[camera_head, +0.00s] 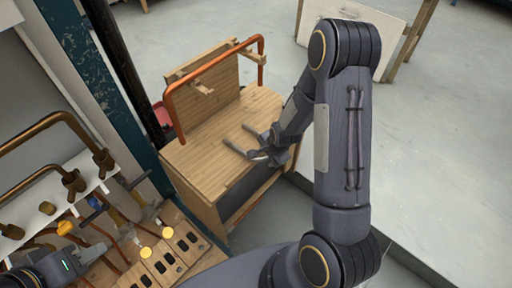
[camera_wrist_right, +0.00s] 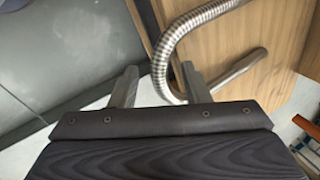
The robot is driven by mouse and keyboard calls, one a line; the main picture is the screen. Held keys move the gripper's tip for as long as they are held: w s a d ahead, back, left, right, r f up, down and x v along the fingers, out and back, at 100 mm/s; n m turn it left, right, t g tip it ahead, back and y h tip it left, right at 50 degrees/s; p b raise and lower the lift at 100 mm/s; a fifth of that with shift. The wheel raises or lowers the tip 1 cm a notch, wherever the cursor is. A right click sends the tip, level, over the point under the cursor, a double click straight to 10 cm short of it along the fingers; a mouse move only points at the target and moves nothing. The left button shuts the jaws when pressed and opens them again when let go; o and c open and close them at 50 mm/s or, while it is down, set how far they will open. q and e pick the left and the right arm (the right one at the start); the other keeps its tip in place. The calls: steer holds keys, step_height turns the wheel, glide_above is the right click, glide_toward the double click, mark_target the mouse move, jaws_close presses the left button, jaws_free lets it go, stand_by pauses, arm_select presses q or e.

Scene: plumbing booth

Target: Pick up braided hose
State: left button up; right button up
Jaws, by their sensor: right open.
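The braided hose (camera_wrist_right: 163,55) is a silver, ribbed tube. In the right wrist view it curves down from the top and passes between the fingers of my right gripper (camera_wrist_right: 158,68), which is open around it. Its lower part is hidden behind the gripper body. A smooth grey length (camera_wrist_right: 240,68) slants up to the right beside the right finger; I cannot tell whether it belongs to the hose. In the head view my right gripper (camera_head: 235,135) is over the wooden bench's front right edge. My left gripper (camera_head: 85,258) is at the lower left, its jaws unclear.
The wooden bench (camera_head: 205,165) carries an upright board with an orange-brown copper pipe (camera_head: 215,62). A dark blue post (camera_head: 95,80) stands left of it. A pipe rack (camera_head: 75,180) and a wooden panel with yellow caps (camera_head: 165,260) are at left. Open floor lies right.

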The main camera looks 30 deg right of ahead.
steer(key=shift+w+f, duration=0.1)
jaws_close()
stand_by(0.4)
